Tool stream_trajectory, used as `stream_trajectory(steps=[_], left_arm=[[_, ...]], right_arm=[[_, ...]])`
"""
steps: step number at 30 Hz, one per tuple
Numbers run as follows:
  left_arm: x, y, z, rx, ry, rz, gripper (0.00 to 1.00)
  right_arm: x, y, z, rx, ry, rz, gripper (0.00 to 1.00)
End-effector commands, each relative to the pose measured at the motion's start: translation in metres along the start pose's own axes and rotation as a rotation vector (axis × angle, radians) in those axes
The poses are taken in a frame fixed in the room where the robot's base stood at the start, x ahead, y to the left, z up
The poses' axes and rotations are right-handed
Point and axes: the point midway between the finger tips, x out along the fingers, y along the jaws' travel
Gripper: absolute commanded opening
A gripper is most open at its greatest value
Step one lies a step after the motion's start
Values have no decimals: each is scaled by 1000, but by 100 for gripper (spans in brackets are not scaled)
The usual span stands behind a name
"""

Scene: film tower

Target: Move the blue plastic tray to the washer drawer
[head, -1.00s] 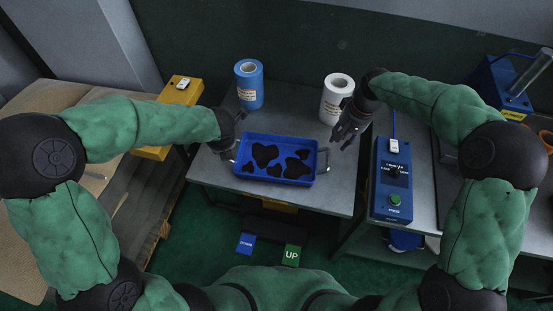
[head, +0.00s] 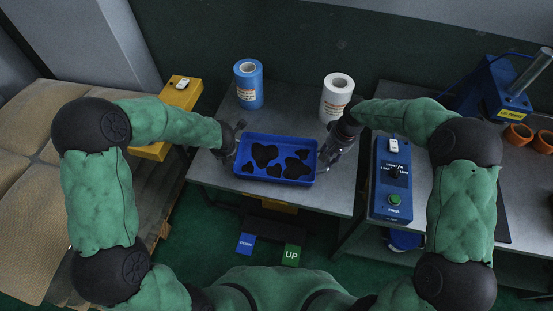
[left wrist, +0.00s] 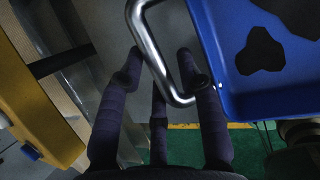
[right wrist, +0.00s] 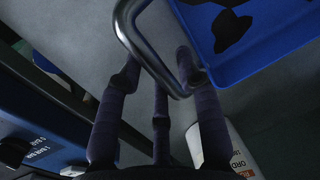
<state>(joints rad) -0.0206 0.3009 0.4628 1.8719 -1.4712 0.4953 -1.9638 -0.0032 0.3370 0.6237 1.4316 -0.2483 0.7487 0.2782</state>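The blue plastic tray (head: 283,154) with dark irregular patches lies flat on the grey table. It also shows in the left wrist view (left wrist: 225,60) and the right wrist view (right wrist: 255,55). My left gripper (head: 233,148) is at the tray's left end. Its fingers are apart, with the metal handle (left wrist: 148,45) between them. My right gripper (head: 328,158) is at the right end, its fingers apart around the other metal handle (right wrist: 137,45). Whether any finger touches a handle is unclear. I cannot make out a washer drawer.
A blue roll (head: 249,88) and a white roll (head: 337,95) stand behind the tray. A blue control box (head: 391,180) with a green button is close to my right gripper. A yellow box (head: 180,95) is at left.

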Motion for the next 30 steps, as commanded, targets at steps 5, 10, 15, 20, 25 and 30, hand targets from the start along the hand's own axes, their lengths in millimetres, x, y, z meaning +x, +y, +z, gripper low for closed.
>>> stream_trajectory(steps=[5,10,15,20,25,30], left_arm=[[2,0,0,0,0,0,36],[2,0,0,0,0,0,33],[2,0,0,0,0,0,0],[2,0,0,0,0,0,0],[1,0,1,0,-1,0,0],[-4,1,3,0,-1,0,0]], right_arm=[[2,0,0,1,0,0,36],[2,0,0,0,0,0,33],[2,0,0,0,0,0,0],[2,0,0,0,0,0,0],[1,0,-1,1,2,0,0],[-5,-1,-1,1,2,0,0]])
